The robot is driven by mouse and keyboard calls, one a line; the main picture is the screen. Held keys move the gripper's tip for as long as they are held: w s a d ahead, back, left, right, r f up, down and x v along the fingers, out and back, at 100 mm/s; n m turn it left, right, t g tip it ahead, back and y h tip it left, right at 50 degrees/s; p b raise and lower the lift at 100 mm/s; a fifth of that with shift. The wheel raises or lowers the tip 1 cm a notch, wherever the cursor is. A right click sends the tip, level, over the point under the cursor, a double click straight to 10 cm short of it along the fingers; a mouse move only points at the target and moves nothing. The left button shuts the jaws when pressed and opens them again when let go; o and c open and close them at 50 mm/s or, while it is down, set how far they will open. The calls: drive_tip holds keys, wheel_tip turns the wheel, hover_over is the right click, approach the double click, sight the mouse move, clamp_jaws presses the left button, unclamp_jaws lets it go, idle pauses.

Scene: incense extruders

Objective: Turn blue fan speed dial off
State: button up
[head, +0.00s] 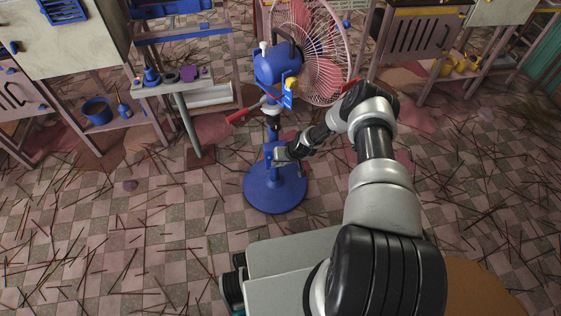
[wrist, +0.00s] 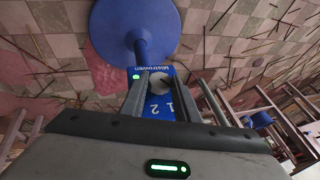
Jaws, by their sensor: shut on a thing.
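The blue fan (head: 277,65) stands upright on a round blue base (head: 275,196), with a pale pink wire guard. Its blue control panel (wrist: 158,104) is in the wrist view, with brand lettering, the numbers 1 and 2 and a lit green light (wrist: 137,77). My gripper (head: 281,154) is at the fan's pole, low above the base. In the wrist view its two fingers lie on either side of the dial, shut on it. The fingers partly cover the panel.
A shelf with a blue pot (head: 97,110) is farther left. Workbenches line the back. Thin sticks litter the checkered floor (head: 120,240), which is otherwise open around the fan.

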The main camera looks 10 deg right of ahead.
drive_tip(key=shift+a+n+h+b, duration=0.15)
drive_tip(key=shift+a+n+h, duration=0.05)
drive_tip(key=shift+h, duration=0.8)
drive_tip(key=shift+a+n+h+b, duration=0.15)
drive_tip(key=shift+a+n+h, duration=0.05)
drive_tip(key=shift+h, duration=0.8)
drive_tip(key=shift+r, duration=0.1)
drive_tip(key=o, duration=1)
drive_tip(key=shift+o, duration=0.2)
drive_tip(key=p+v, duration=0.5)
drive_tip(key=v, duration=1.2)
drive_tip(key=shift+s+a+r, duration=0.15)
drive_tip(key=shift+a, duration=0.1)
